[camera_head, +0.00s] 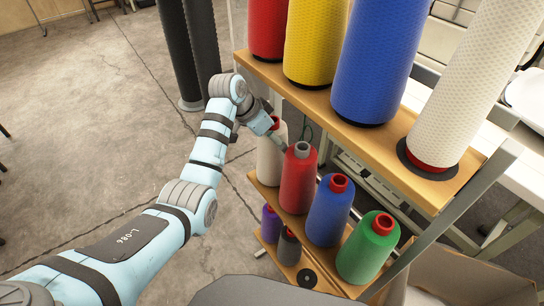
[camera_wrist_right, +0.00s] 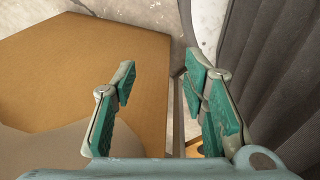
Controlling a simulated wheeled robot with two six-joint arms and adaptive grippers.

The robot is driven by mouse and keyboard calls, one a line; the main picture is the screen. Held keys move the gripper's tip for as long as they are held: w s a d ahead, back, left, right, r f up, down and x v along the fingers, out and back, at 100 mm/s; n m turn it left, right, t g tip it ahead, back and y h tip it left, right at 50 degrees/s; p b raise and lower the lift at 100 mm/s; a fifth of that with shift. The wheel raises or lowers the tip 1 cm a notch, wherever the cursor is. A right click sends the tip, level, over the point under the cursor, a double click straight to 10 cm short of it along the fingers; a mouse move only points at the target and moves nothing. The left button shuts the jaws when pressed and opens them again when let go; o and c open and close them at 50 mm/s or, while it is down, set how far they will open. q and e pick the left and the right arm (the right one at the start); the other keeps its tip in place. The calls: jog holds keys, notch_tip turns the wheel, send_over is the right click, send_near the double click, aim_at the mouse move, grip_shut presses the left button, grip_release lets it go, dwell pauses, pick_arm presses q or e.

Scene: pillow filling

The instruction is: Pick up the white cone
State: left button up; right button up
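A small white cone (camera_head: 268,163) stands upright on the middle shelf, at the left end of its row, partly hidden by my left gripper and a red cone. My left gripper (camera_head: 279,140) reaches in from the left at the white cone's upper part; its fingers are small and partly hidden, so I cannot tell whether they touch or grip it. A large white textured cone (camera_head: 478,75) stands at the right end of the top shelf. My right gripper (camera_wrist_right: 162,82) is open and empty in the right wrist view; no cone shows between its fingers.
Red (camera_head: 298,180), blue (camera_head: 329,212) and green (camera_head: 368,248) cones stand beside the small white one. The top shelf (camera_head: 390,150) holds large red, yellow and blue cones above. A brown panel (camera_wrist_right: 90,65) and dark ribbed surface (camera_wrist_right: 285,70) flank the right gripper. Left floor is open.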

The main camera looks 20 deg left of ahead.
pick_arm(q)
jog(key=shift+s+d+r, duration=0.1)
jog(key=shift+s+r, duration=0.2)
jog(key=shift+s, duration=0.1)
jog(key=shift+c, duration=0.5)
jog(key=shift+w+f, duration=0.2)
jog(key=shift+w, duration=0.05)
jog(key=c, duration=0.4)
jog(key=shift+w+f, duration=0.3)
jog(key=shift+w, duration=0.15)
jog(key=c, duration=0.6)
jog(key=shift+s, duration=0.1)
jog(key=c, duration=0.3)
jog(key=shift+s+r, duration=0.1)
jog(key=shift+r, duration=0.05)
jog(key=c, duration=0.6)
jog(key=shift+c, duration=0.2)
pick_arm(e)
jog(key=shift+s, duration=0.6)
